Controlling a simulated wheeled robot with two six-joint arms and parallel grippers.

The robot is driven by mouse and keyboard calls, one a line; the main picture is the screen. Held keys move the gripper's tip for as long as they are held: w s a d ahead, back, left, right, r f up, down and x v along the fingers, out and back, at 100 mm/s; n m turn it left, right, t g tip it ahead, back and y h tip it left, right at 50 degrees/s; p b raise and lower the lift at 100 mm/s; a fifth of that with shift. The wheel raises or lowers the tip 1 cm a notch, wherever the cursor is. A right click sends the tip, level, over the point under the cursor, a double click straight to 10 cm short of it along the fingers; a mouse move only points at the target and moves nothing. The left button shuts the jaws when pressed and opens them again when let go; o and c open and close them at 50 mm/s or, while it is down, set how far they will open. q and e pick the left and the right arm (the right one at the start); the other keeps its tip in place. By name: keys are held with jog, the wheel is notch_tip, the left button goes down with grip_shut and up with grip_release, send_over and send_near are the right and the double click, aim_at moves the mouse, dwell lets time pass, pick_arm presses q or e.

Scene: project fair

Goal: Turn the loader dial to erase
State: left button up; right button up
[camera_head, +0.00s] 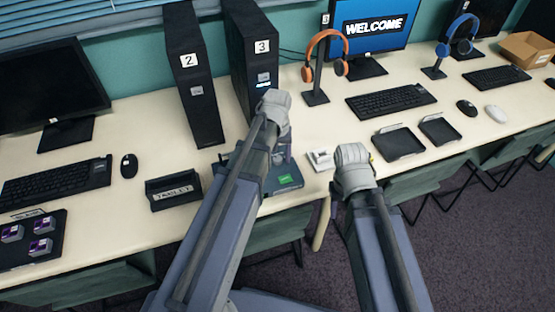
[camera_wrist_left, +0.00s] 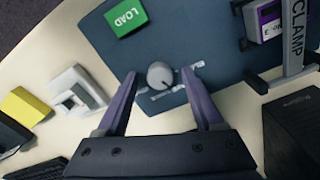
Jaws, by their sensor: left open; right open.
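The loader is a dark blue box (camera_head: 290,190) at the table's front edge, largely behind my left arm in the head view. In the left wrist view its blue top (camera_wrist_left: 215,60) carries a round grey dial (camera_wrist_left: 160,75) with a pale pointer mark and small labels around it, too blurred to read. A green LOAD panel (camera_wrist_left: 127,17) sits beside it. My left gripper (camera_wrist_left: 162,76) is open, its fingertips on either side of the dial; contact is unclear. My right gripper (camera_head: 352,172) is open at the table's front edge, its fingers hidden.
A CLAMP frame (camera_wrist_left: 295,40) with a purple-labelled cartridge (camera_wrist_left: 272,20) stands beside the dial. A white device (camera_head: 320,159) lies right of the loader. Towers 2 (camera_head: 190,75) and 3 (camera_head: 250,50) stand behind. Black trays (camera_head: 398,143) lie at right.

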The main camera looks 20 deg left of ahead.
pick_arm(q)
grip_shut()
dwell(0.5)
